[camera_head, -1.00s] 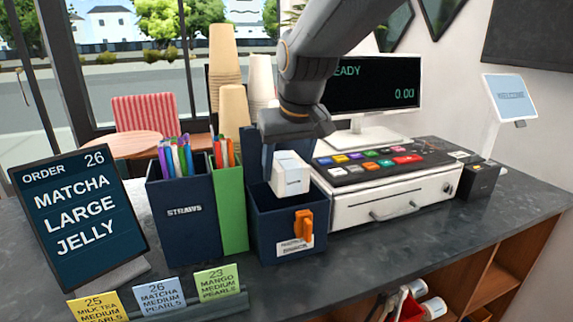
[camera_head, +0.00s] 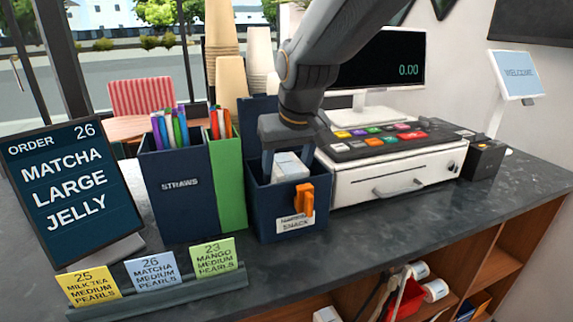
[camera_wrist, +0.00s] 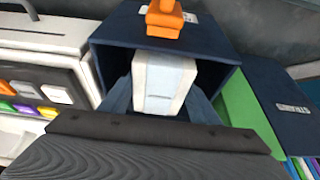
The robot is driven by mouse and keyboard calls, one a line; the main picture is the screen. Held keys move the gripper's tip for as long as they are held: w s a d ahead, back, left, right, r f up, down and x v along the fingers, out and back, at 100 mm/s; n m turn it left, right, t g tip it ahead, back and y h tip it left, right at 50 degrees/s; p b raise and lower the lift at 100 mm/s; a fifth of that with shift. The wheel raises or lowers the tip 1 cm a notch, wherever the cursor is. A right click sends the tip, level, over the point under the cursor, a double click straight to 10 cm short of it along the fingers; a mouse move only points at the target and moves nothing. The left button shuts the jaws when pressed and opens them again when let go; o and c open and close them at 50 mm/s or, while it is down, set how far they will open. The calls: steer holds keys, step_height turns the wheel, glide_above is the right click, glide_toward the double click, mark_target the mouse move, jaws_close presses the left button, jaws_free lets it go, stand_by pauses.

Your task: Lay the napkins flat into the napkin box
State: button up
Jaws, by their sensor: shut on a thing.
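The napkins (camera_head: 290,168) are a white block with a pale grey-blue band. They also show in the wrist view (camera_wrist: 164,80), between the two blue fingers of my gripper (camera_wrist: 163,105). My gripper (camera_head: 288,160) is shut on them and points down into the open dark blue napkin box (camera_head: 268,205). The box also shows in the wrist view (camera_wrist: 108,62). The napkins are partly inside the box, with their top near the rim. The box floor and the napkins' lower part are hidden. An orange clip (camera_head: 304,199) sits on the box's front wall above a white label.
The dark blue straws box (camera_head: 180,205) and a green box (camera_head: 230,180) stand left of the napkin box. The cash register (camera_head: 390,180) is close on the right. Cup stacks (camera_head: 231,90) stand behind. Order cards (camera_head: 155,272) stand in front at left.

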steer(key=shift+f+b, duration=0.85)
steer(key=shift+f, duration=1.15)
steer(key=o, duration=1.2)
steer(key=shift+o, duration=0.4)
steer(key=o, duration=0.5)
steer(key=shift+r, duration=0.1)
steer(key=shift+r+p, duration=3.1)
steer(key=shift+r, duration=0.35)
